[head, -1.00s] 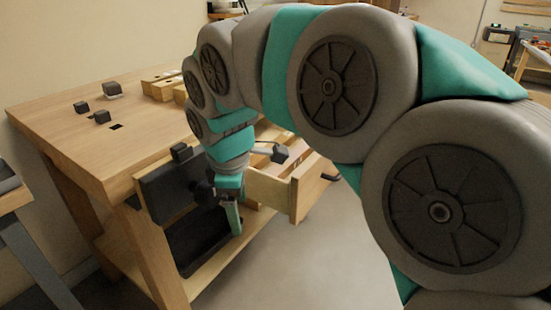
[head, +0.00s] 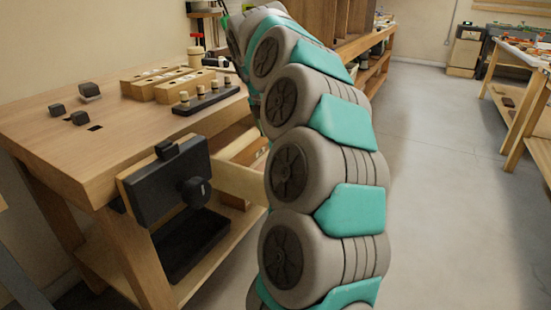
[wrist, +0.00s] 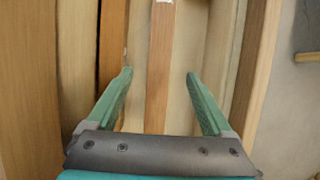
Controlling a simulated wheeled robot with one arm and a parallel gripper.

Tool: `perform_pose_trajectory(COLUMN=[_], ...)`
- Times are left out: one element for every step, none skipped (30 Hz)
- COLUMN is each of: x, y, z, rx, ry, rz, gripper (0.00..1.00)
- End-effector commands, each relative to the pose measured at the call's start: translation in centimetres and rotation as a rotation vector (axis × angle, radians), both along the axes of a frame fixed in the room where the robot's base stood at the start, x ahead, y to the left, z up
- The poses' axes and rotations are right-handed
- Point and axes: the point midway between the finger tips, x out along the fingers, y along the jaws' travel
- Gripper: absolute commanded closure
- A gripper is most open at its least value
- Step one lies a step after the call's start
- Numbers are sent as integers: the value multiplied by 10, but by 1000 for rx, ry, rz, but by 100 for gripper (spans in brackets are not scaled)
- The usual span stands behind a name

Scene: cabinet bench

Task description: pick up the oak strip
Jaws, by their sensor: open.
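In the wrist view a long, narrow brown wooden strip (wrist: 159,70), probably the oak strip, lies lengthwise on a pale surface that looks like a drawer floor. A small white patch shows at its far end, and its near end is hidden behind my gripper. My gripper (wrist: 159,78) is open, with one green finger on each side of the strip. Neither finger appears to touch it, and the height of the fingertips above it is hard to tell. In the head view my arm hides the gripper and most of the open drawer (head: 238,182).
In the head view a black vise (head: 168,182) is on the bench (head: 60,130) front, left of the drawer. Floor (head: 440,190) is clear at the right.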

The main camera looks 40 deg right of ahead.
Motion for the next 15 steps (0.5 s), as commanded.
perform_pose_trajectory(x=[0, 1, 1, 2, 2, 2, 2, 2, 2, 2, 3, 3, 4, 5, 6], y=[-2, -3, -4, -4, -5, -5, -5, -5, -6, -6, -7, -9, -9, -11, -13], z=[-6, -9, -12, -14, -16, -18, -20, -23, -28, -32, -37, -42, -47, -51, -56], rx=[0, 0, 0, -1, -1, -1, 0, 1, 1, 2, 3, 3, 3, 2, 1], ry=[2, 2, 0, 0, -1, -1, 0, 0, 2, 2, 3, 2, 1, -1, -1], rz=[1, 1, 1, 1, 1, 0, 0, 0, 1, 1, 1, 0, -1, -1, -1], gripper=[15, 15, 15, 15, 15, 15, 15, 15, 15, 15, 15, 15, 15, 15, 15])
